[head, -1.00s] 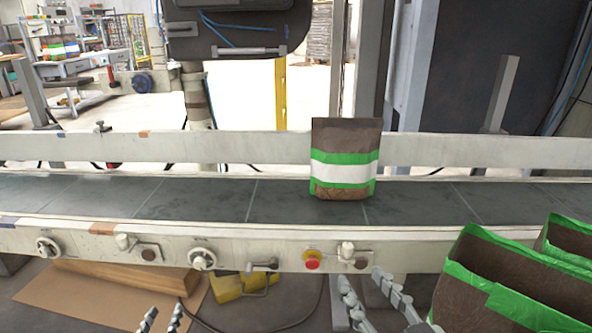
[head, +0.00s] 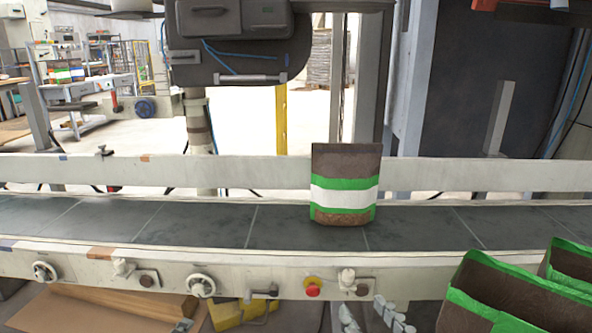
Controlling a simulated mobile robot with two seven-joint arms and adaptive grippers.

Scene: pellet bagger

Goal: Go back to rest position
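A brown bag with green and white bands (head: 344,194) stands upright on the dark conveyor belt (head: 200,224), right of the picture's middle. My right gripper (head: 372,318) shows at the bottom edge, below the conveyor's front rail, with its fingers spread apart and nothing between them. It is apart from the bag. My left gripper (head: 182,326) barely shows at the bottom edge, only a fingertip, so its state is hidden.
Open brown bags with green rims (head: 520,290) stand at the lower right. The conveyor's front rail (head: 230,272) carries knobs and a red button (head: 312,291). A yellow object (head: 240,312) and wooden boards (head: 120,306) lie on the floor below.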

